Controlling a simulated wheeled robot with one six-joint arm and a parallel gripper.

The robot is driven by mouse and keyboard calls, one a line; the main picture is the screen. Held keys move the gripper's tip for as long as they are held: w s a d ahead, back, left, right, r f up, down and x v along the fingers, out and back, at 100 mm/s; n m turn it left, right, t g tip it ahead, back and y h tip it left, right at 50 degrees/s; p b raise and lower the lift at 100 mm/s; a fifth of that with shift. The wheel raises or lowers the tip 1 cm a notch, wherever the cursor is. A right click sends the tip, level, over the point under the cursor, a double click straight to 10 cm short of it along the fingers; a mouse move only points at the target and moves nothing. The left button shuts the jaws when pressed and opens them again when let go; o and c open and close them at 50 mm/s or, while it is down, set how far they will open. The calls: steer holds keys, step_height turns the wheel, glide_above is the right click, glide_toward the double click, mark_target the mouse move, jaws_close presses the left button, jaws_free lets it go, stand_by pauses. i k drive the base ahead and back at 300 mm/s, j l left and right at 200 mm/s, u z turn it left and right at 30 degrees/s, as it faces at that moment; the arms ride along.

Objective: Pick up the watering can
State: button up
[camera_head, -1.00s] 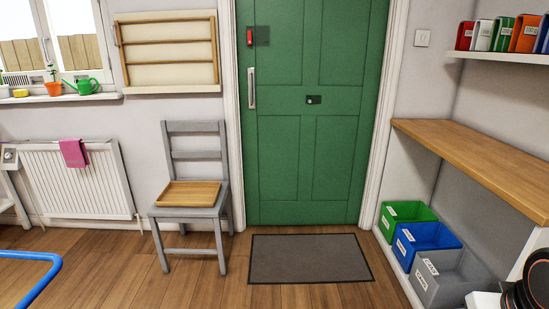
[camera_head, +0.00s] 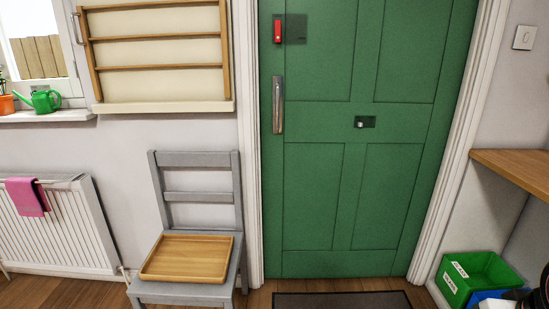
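A green watering can (camera_head: 43,101) stands on the white windowsill (camera_head: 50,116) at the upper left. Its spout points left and its handle is on the right. An orange pot (camera_head: 6,104) is beside it at the picture's left edge, near the spout. My gripper cannot be made out; only a dark part shows at the lower right corner.
Below the sill is a white radiator (camera_head: 60,228) with a pink cloth (camera_head: 27,197). A grey chair (camera_head: 198,187) bearing a wooden tray (camera_head: 188,258) stands right of it, before the wall. A green door (camera_head: 350,200), doormat (camera_head: 340,300), green bin (camera_head: 478,278) and wooden shelf (camera_head: 515,168) are further right.

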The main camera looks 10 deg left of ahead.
mark_target(43, 102)
steer(key=i+j, duration=0.1)
steer(key=j, duration=0.65)
steer(key=i+j, duration=0.1)
steer(key=j, duration=0.7)
steer(key=i+j, duration=0.1)
steer(key=j, duration=0.65)
